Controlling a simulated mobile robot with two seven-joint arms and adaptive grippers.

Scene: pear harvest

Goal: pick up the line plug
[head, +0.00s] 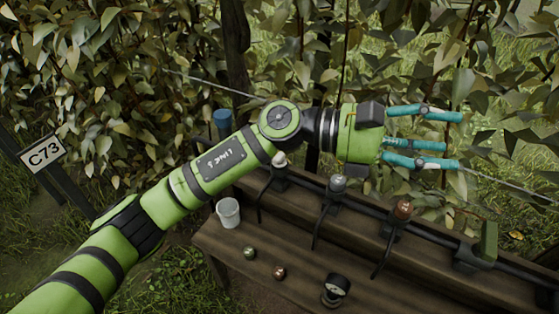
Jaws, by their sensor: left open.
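My left gripper (448,140) is open, with teal fingers spread and pointing right, above and behind the wooden bench. Nothing shows between its fingers. Two small round pieces lie on the bench's front board: a greenish one (249,253) and a reddish-brown one (280,272). Either could be the line plug; I cannot tell which. Along the dark pipe (436,231) sit fittings with a white top (279,159), a grey top (338,183) and a copper top (403,209). The gripper is apart from all these. My right gripper is out of view.
A white cup (228,213) and a round gauge (336,289) stand on the bench (238,245). A green block (488,242) is on the pipe at the right. A blue-topped post (222,121), wires and leafy branches are close behind my arm. A C73 sign (43,153) stands left.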

